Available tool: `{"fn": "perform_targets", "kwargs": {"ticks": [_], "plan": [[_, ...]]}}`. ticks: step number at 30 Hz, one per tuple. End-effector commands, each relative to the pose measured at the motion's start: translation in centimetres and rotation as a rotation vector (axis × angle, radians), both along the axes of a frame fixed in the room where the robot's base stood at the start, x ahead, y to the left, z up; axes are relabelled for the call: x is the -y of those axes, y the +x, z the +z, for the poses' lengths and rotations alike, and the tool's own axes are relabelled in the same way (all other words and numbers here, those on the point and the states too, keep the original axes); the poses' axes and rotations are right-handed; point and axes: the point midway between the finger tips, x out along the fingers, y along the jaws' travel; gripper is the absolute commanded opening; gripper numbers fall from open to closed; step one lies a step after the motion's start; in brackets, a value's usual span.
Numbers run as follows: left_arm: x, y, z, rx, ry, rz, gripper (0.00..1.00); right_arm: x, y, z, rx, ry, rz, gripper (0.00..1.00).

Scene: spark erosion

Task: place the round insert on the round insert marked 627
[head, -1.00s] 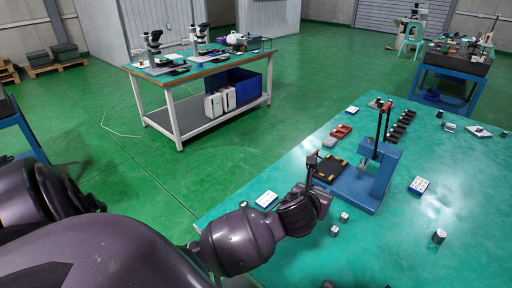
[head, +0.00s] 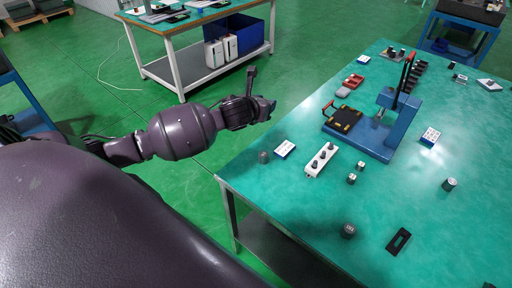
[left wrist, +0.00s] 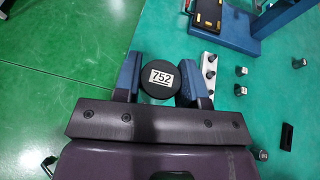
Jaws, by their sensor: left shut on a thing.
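My left gripper (left wrist: 158,82) is shut on a dark round insert (left wrist: 157,77) with a white label reading 752, held between the blue fingers in the left wrist view. In the head view this gripper (head: 266,108) is beyond the table's left edge, and the held insert is hard to make out. Several small round inserts stand on the table: one near the left corner (head: 264,157), one near the front (head: 349,231), one at the right (head: 450,183) and a close pair (head: 352,178). I cannot read 627 on any. My right gripper is not in view.
A blue press (head: 375,135) with a raised lever stands behind. The table between them is mostly clear.

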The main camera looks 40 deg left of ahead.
Motion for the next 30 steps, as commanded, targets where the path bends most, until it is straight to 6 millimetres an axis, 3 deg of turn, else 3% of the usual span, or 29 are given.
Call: {"fn": "perform_targets", "kwargs": {"ticks": [18, 30], "plan": [[0.1, 0.0, -13.0, -0.003, -0.004, 0.005, 0.04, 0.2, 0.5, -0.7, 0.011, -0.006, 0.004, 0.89], [0.1, -0.1, -16.9, -0.003, -0.002, 0.003, 0.04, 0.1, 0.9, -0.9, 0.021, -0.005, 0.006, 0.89]]}}
